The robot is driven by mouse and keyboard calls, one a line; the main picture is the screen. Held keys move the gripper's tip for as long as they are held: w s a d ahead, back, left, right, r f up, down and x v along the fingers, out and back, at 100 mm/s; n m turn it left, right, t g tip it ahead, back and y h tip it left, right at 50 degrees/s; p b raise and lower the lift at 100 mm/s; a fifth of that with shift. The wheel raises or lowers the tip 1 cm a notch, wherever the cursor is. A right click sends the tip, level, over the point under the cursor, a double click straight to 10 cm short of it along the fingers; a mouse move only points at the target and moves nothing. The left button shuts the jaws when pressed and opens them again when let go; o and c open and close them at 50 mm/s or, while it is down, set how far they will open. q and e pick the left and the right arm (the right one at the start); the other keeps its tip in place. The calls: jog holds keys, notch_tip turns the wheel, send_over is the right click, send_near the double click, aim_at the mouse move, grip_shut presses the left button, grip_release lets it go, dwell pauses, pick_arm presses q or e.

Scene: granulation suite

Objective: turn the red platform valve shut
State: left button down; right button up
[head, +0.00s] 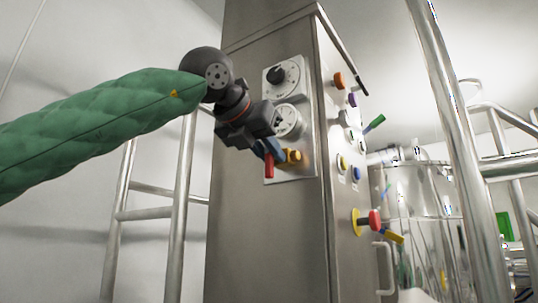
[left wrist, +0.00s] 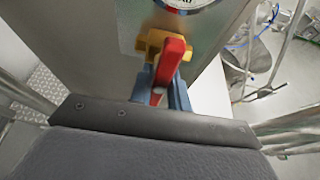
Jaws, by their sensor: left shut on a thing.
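The red valve handle (head: 269,168) hangs downward beside its yellow-orange valve body (head: 293,156), low on a plate on the steel cabinet's front face. In the left wrist view the red handle (left wrist: 171,58) shows in front of the yellow body (left wrist: 151,43). My left gripper (head: 267,149) has its blue fingers at the handle, one on each side, and is shut on it. The fingers (left wrist: 162,92) cover part of the handle's lower end in the left wrist view. My right gripper is in neither view.
A black knob (head: 280,75) and a round gauge (head: 289,120) sit above the valve. The cabinet's right side carries coloured buttons, a green lever (head: 374,122) and a red emergency button (head: 375,220). Metal railings (head: 453,120) stand on both sides.

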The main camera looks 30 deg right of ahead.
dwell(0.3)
pick_arm(q)
jog(key=c, duration=1.3)
grip_release()
jog(key=b+v, duration=0.2)
jog(key=v, duration=0.5)
jog(key=shift+s+a+r, duration=0.1)
jog(key=shift+a+r, duration=0.05)
jog(key=shift+a, duration=0.15)
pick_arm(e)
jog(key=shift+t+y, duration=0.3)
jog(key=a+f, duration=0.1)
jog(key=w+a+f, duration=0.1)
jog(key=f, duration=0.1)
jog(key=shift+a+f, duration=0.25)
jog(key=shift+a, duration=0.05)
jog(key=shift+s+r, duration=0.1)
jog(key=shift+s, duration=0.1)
